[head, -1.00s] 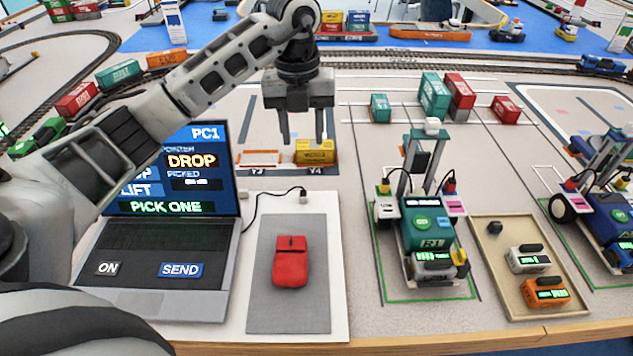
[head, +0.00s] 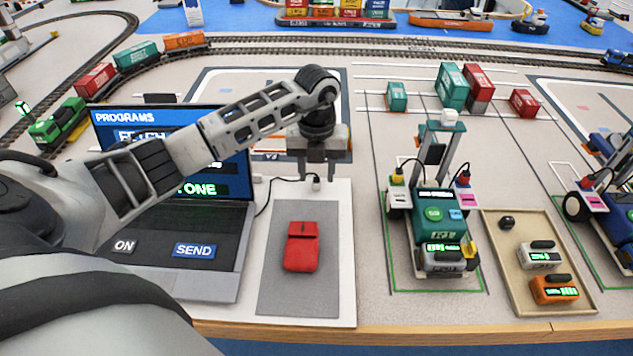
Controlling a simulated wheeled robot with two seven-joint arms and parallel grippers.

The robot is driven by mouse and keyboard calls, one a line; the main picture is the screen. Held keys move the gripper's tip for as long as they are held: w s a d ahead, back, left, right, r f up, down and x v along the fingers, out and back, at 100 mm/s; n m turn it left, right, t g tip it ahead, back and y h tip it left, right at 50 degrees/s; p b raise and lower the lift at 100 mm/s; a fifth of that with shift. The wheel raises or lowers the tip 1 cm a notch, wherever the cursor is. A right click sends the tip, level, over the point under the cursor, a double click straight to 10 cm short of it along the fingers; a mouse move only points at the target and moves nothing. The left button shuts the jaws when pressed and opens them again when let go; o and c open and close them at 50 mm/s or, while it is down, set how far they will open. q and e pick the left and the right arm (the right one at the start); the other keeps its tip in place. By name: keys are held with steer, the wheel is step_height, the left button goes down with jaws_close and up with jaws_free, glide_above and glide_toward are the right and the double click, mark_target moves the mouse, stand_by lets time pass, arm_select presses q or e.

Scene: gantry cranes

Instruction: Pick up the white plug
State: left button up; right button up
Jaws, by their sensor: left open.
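The white plug (head: 316,184) is small and sits at the end of a black cable on the white board, behind the grey mouse mat. My left gripper (head: 317,174) is open and points down. Its fingers appear just behind or above the plug, and the plug shows between and slightly below the fingertips. I cannot tell whether the fingers touch it. My right gripper is not in view.
A laptop (head: 170,255) stands left, partly behind my left arm. A red mouse (head: 301,247) lies on the grey mat (head: 290,298) in front of the plug. A green-and-white crane (head: 434,212) and a tan tray (head: 508,266) stand to the right.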

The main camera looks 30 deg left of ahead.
arm_select(q)
steer(key=shift+f, duration=0.85)
jaws_close()
steer(key=shift+r, duration=0.1)
